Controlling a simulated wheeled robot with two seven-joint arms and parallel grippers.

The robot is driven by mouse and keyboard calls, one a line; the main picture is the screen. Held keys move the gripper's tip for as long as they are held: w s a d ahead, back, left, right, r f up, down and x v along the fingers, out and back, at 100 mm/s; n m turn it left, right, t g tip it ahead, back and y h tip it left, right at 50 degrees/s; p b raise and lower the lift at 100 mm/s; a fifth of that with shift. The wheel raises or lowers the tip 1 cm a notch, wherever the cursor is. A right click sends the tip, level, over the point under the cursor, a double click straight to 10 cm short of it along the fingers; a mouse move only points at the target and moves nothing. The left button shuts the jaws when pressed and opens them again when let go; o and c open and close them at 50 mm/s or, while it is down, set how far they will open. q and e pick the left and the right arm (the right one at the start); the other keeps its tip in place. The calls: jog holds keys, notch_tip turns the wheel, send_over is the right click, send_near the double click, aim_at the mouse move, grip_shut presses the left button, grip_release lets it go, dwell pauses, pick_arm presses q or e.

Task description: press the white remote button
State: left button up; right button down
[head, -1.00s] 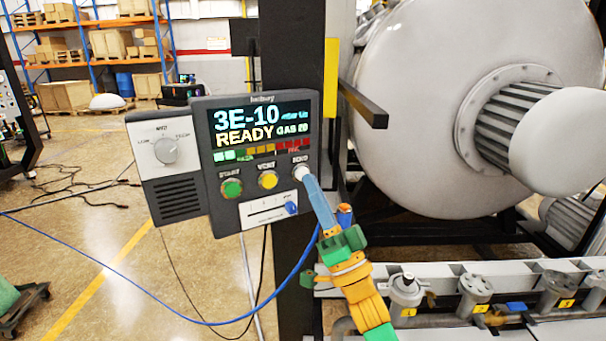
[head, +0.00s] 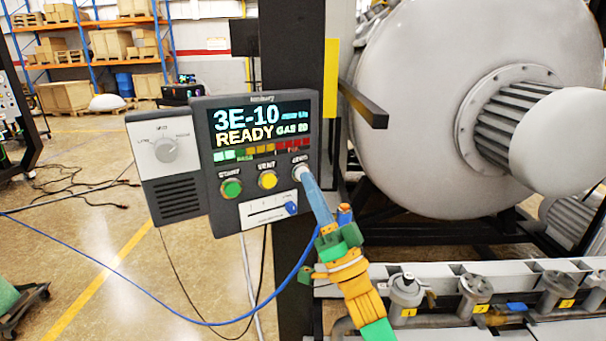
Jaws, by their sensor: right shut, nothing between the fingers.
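The control panel (head: 215,152) is a dark grey box on a black post, with a lit screen reading "3E-10 READY". Below the screen are a green button (head: 231,189), a yellow button (head: 267,180) and the white remote button (head: 298,171) at the right. My right gripper (head: 304,176) comes up from the lower right, shut and empty, with its blue fingertips at the white button and partly covering it. I cannot tell whether the button is pushed in. My left gripper is not in view.
A blue slider (head: 291,208) sits below the buttons. A dial box (head: 165,150) is fixed on the panel's left. A large furnace vessel (head: 420,110) and a row of valves (head: 475,290) stand on the right. A blue cable (head: 130,284) hangs across the floor on the left.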

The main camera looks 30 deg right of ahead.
jog(key=shift+w, duration=0.35)
dwell(0.3)
jog(key=shift+s, duration=0.7)
jog(key=s+p, duration=0.2)
jog(key=s, duration=0.3)
jog(key=shift+a, duration=0.1)
dwell(0.4)
dwell(0.4)
